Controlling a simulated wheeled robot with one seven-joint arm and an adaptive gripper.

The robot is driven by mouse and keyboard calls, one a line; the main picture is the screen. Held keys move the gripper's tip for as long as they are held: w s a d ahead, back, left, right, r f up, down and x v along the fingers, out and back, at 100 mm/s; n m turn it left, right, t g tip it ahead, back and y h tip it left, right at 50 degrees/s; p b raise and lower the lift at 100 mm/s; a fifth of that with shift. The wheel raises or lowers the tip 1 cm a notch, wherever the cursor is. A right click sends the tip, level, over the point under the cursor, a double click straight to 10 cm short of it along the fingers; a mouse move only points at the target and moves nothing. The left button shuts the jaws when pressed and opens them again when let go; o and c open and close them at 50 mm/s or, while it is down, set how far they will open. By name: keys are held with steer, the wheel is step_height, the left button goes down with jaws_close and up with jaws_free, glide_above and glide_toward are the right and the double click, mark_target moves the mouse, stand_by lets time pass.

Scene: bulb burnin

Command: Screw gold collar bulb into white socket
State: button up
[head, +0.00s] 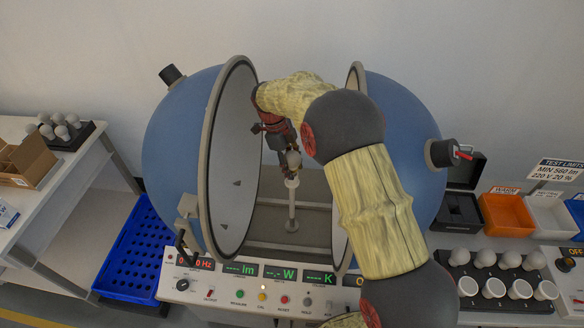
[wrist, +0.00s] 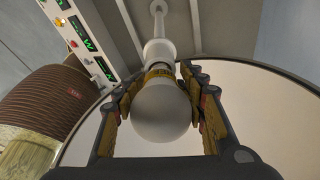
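The gold collar bulb shows in the wrist view with its white globe (wrist: 160,112) toward the camera and its gold collar (wrist: 160,71) beyond. The white socket (head: 292,184) tops a thin upright post inside the open sphere. In the wrist view the socket (wrist: 158,49) lines up with the collar and seems to meet it; how deep the base sits is hidden. My gripper (wrist: 162,85) has its fingers on both sides of the bulb, the pads against it near the collar.
The blue sphere's two halves (head: 182,145) stand close on either side of my arm. A control panel (head: 262,283) runs along the front. Bulbs and white cups fill a rack (head: 495,303) at right, near an orange bin (head: 506,217). A blue crate (head: 133,255) is at left.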

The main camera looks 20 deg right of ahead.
steer(key=o, duration=0.3)
steer(key=n+t+b, duration=0.1)
steer(key=n, duration=0.4)
steer(key=shift+h, duration=0.3)
steer(key=n+t, duration=0.1)
steer(key=n, duration=0.2)
steer(key=n+t, duration=0.1)
steer(key=n, duration=0.3)
steer(key=shift+b, duration=0.35)
steer(key=n+t+y+p, duration=0.1)
steer(key=n, duration=0.4)
steer(key=shift+r, duration=0.1)
steer(key=n+y+p, duration=0.1)
steer(key=n+p, duration=0.1)
steer(key=n, duration=0.2)
steer(key=shift+t, duration=0.3)
steer(key=shift+n+y+p, duration=0.3)
steer(key=shift+n+p, duration=0.35)
steer(key=shift+n, duration=0.35)
steer(key=c, duration=0.3)
steer(key=c, duration=0.8)
